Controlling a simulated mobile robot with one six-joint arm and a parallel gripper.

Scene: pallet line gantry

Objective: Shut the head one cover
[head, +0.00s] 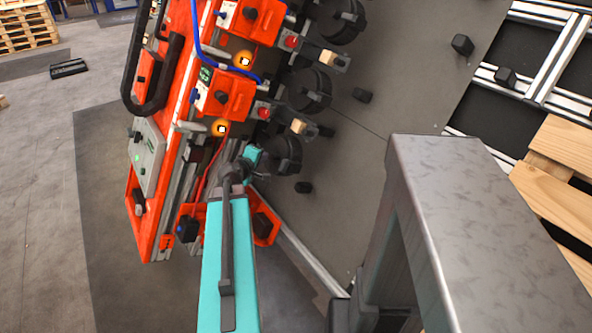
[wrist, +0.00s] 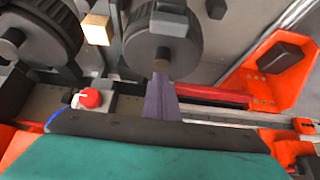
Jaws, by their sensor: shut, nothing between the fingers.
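The orange machine carries a column of heads with black round wheels. Orange box-like housings show on two of them, the upper housing (head: 252,18) and the middle housing (head: 225,95). I cannot tell which one is the head one cover, or how far it is open. My gripper reaches the lowest head, partly hidden behind my teal arm in the head view. In the wrist view my gripper (wrist: 162,88) has its fingers together and empty, in front of the lowest black wheel (wrist: 160,42). Whether they touch it is unclear. A red knob (wrist: 90,98) is left of the fingers.
A wooden block (wrist: 96,28) sticks out left of the wheel. An orange bracket (wrist: 268,72) stands to the right. A grey panel (head: 400,60) is behind the heads. A grey metal frame (head: 500,210) and wooden pallet boards (head: 560,190) stand at right.

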